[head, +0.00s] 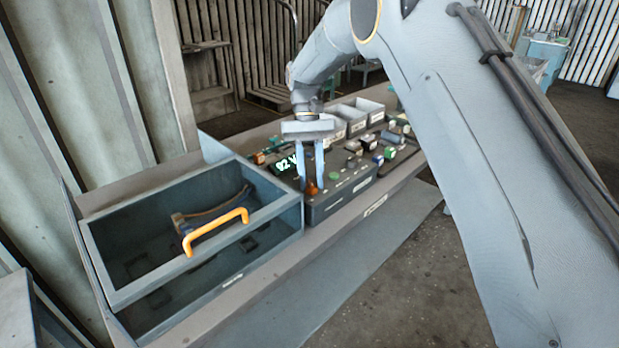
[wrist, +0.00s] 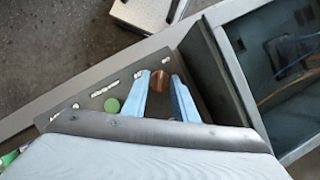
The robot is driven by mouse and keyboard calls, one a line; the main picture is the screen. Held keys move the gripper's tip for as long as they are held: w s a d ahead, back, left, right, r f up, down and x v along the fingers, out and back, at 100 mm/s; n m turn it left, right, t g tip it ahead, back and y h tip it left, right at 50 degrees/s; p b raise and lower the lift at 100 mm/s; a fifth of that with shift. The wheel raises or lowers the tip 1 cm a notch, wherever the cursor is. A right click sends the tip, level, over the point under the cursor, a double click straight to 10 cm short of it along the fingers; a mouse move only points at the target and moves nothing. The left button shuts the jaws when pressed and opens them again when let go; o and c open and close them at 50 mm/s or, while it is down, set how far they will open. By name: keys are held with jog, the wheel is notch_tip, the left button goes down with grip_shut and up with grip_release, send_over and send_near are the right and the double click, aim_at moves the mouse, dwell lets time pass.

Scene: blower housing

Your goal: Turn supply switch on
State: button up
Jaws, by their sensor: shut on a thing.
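An orange-brown round knob (head: 312,188) sits at the near left corner of the dark control panel (head: 345,196). I take it for the supply switch, though its label is too small to read. My gripper (head: 309,184) points down over the panel with its blue fingers around this knob. In the wrist view the knob (wrist: 159,80) shows between the fingertips (wrist: 160,86), and the jaws are shut on it. A green button (wrist: 112,105) is beside it on the panel.
Grey bins (head: 350,115) are behind. The floor (head: 400,280) in front is clear.

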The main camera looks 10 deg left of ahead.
jog(key=shift+w+r+m+y, duration=0.15)
jog(key=shift+m+y, duration=0.25)
jog(key=shift+m, duration=0.5)
jog(key=o, duration=1)
jog(key=shift+b+v, duration=1.3)
jog(key=shift+v, duration=2.5)
jog(key=shift+w+d, duration=0.1)
jog(key=shift+d, duration=0.05)
